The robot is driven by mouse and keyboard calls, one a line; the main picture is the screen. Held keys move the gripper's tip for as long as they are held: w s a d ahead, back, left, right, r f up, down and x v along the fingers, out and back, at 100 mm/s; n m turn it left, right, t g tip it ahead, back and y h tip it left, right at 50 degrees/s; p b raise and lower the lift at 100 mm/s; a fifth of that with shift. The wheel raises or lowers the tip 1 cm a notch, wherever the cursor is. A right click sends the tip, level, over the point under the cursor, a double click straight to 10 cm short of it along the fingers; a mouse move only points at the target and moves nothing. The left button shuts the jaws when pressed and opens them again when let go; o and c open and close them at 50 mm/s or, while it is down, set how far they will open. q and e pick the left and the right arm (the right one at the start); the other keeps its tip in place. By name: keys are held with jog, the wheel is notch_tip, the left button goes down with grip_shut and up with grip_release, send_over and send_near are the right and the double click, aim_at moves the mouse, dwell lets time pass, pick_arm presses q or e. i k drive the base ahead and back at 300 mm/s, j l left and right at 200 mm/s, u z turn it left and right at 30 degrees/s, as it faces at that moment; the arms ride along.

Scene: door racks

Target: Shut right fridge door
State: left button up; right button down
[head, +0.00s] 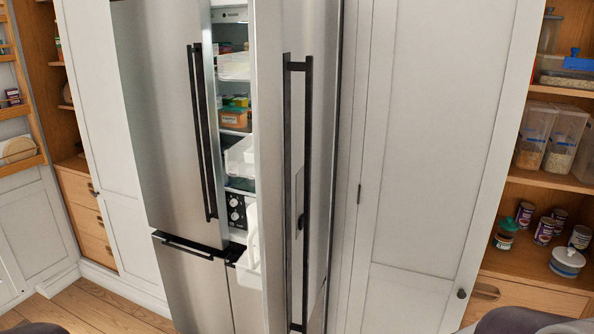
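The right fridge door (270,130) stands open, swung out towards me at a steep angle. Its long black vertical handle (307,160) shows on its outer face. A white door bin (248,240) sticks out on its inner side. The left fridge door (160,120) looks shut, with a black vertical handle (202,140). The fridge interior (235,115) shows in the gap between the doors, with food boxes and clear drawers. Neither gripper is in view; only parts of my arms show at the bottom corners.
A tall white cabinet door (425,140) stands just right of the fridge door. Open wooden shelves (555,185) with containers and cans are at the far right. Wooden drawers (85,205) stand at the left. Wooden floor (100,305) is clear at the bottom left.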

aim_at(292, 51)
jog(key=i+j+z, duration=0.1)
jog(key=j, duration=0.25)
jog(key=i+j+z, duration=0.15)
jog(key=j, duration=0.2)
jog(key=j+z, duration=0.1)
jog(key=j, duration=0.25)
jog(key=i+l, duration=0.25)
jog(key=l, duration=0.15)
jog(key=i+l+z, duration=0.1)
jog(key=l, duration=0.25)
jog(key=u, duration=0.1)
jog(key=i+l+u, duration=0.15)
jog(key=l+u, duration=0.55)
jog(key=l, duration=0.15)
jog(key=i, duration=0.05)
